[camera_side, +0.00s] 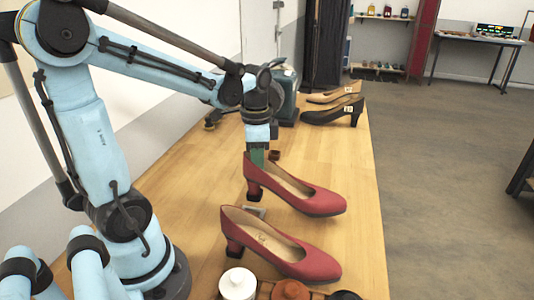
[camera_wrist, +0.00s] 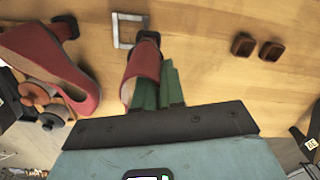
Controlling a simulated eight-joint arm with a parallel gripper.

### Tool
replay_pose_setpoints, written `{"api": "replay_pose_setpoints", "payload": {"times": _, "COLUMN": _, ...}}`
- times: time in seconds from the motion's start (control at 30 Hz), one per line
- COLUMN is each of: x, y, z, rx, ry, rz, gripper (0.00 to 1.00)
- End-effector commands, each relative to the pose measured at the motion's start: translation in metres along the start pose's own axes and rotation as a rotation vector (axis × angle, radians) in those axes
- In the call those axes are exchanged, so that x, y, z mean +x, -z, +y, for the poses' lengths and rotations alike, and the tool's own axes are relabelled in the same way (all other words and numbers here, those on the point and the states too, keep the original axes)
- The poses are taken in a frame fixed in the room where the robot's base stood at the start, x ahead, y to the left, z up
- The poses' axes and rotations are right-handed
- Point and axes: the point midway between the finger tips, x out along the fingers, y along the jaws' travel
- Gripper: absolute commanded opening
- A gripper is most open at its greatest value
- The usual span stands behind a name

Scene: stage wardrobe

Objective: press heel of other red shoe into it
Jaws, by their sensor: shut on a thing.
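Two red heeled shoes are on the wooden bench. In the side view, the far red shoe (camera_side: 300,193) has its heel toward my arm and its toe to the right. My gripper (camera_side: 257,157) is at the back of this shoe, its green fingers (camera_wrist: 158,88) shut on the rear part. In the wrist view, this shoe's red back (camera_wrist: 144,64) and dark heel tip (camera_wrist: 148,38) show; the rest is hidden under my gripper. The near red shoe (camera_side: 285,252) stands apart, with a dark-tipped heel (camera_side: 235,244); it also shows in the wrist view (camera_wrist: 45,55).
A square metal frame (camera_wrist: 127,44) lies beside the held shoe's heel. Two small brown blocks (camera_wrist: 243,45) lie to the right in the wrist view. A white jar (camera_side: 238,284) and other round pots stand at the near edge. A black shoe (camera_side: 333,113) and a tan shoe stand farther back.

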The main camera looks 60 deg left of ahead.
Motion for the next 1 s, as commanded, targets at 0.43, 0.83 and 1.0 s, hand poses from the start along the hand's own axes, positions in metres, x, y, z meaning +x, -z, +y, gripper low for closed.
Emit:
{"api": "replay_pose_setpoints", "payload": {"times": 0.43, "x": 0.0, "y": 0.009, "z": -0.028, "rx": 0.0, "ry": 0.0, "rz": 0.001, "gripper": 0.0}}
{"api": "replay_pose_setpoints", "payload": {"times": 0.83, "x": 0.001, "y": 0.017, "z": -0.052, "rx": -0.001, "ry": 0.0, "rz": 0.001, "gripper": 0.0}}
{"api": "replay_pose_setpoints", "payload": {"times": 1.0, "x": 0.001, "y": 0.02, "z": -0.062, "rx": 0.0, "ry": 0.0, "rz": 0.001, "gripper": 0.0}}
